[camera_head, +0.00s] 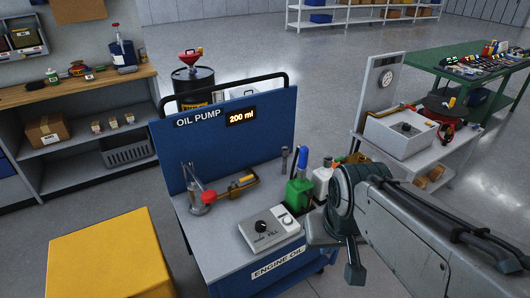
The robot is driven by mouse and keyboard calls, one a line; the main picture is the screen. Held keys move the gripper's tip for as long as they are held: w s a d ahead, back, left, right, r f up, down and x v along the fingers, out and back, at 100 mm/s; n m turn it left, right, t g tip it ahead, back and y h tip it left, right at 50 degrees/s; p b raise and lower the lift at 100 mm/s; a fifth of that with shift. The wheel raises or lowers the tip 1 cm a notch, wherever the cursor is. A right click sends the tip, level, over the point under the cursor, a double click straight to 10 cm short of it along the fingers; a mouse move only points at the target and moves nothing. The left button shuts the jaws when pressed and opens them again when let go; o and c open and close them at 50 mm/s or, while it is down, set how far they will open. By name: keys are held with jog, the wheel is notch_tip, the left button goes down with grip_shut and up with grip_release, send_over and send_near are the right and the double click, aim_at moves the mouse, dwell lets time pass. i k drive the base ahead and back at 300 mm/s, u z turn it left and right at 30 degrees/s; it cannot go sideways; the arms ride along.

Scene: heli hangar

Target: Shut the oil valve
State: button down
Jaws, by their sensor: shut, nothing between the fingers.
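The blue oil pump cart (222,150) stands in the middle, with a lit display (241,117) reading "200 ml". On its grey top is a grey control box (270,233) with a black knob (260,227) and a round white dial. At the top's left, a metal fixture (196,190) carries a red part (208,197); I cannot tell for certain which of these is the oil valve. My gripper (355,274) is shut and empty, right of the control box and apart from it.
A yellow box-like block (108,262) stands front left. Green (298,192) and white bottles stand on the cart behind the control box, beside a yellow-handled tool (241,184). A workbench (75,92) is left; a grey table and green table (430,62) are right.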

aim_at(233, 183)
jog(key=i, duration=1)
jog(key=u, duration=0.5)
